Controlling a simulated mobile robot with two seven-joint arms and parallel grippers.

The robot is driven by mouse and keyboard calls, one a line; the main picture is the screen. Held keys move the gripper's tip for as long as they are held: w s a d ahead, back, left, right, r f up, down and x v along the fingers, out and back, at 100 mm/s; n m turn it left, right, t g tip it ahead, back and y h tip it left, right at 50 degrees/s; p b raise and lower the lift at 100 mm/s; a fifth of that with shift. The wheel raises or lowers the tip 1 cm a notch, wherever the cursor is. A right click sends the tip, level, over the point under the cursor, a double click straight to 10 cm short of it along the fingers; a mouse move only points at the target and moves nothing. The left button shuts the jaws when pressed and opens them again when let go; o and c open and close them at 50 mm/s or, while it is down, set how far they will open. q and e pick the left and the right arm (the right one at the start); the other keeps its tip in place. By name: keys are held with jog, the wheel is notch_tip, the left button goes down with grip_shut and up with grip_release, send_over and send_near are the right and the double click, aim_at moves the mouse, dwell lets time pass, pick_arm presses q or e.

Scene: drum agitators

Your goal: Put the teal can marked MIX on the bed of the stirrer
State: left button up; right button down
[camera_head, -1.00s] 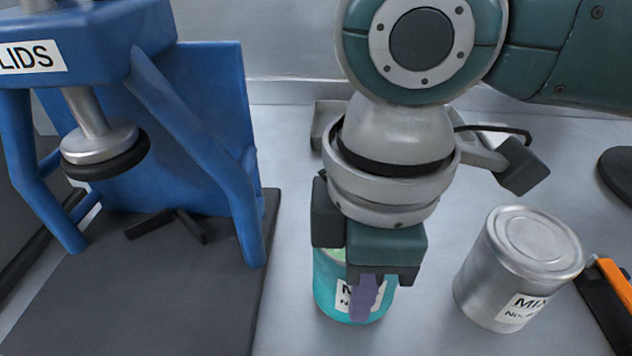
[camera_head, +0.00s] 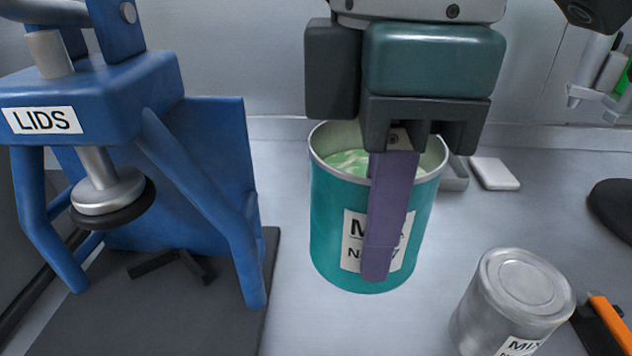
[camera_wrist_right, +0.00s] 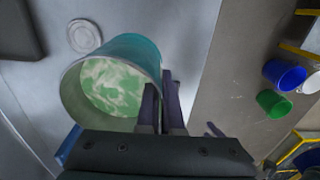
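The teal can marked MIX (camera_head: 335,225) is open at the top with pale green swirled liquid inside. It is roughly upright and looks raised above the grey bench. My right gripper (camera_head: 392,205) is shut on the can's wall at the rim; a purple finger lies over the outside, partly covering the label. In the right wrist view the can (camera_wrist_right: 140,55) is beside the fingers (camera_wrist_right: 162,105), which look to be on either side of its wall. My left gripper is not in view. I cannot clearly make out the stirrer.
A blue press marked LIDS (camera_head: 90,95) stands left on a dark base plate (camera_head: 150,325). A closed silver tin (camera_head: 515,300) stands front right, with an orange-and-black tool (camera_head: 607,318) beside it. A white block (camera_head: 494,173) lies behind. The bench between press and tin is clear.

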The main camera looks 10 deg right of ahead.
jog(key=shift+r, duration=2.1)
jog(key=w+d+r+m+p, duration=0.4)
jog(key=d+r+m, duration=0.5)
jog(key=m, duration=0.6)
jog(key=s+r+p, duration=0.3)
jog(key=r+p, duration=1.5)
jog(key=p, duration=0.1)
jog(key=s+r+p, duration=0.3)
jog(key=r+p, duration=1.6)
jog(key=p, duration=0.1)
jog(key=shift+s+a+r, duration=0.15)
jog(key=shift+s+a, duration=0.1)
jog(key=shift+a, duration=0.1)
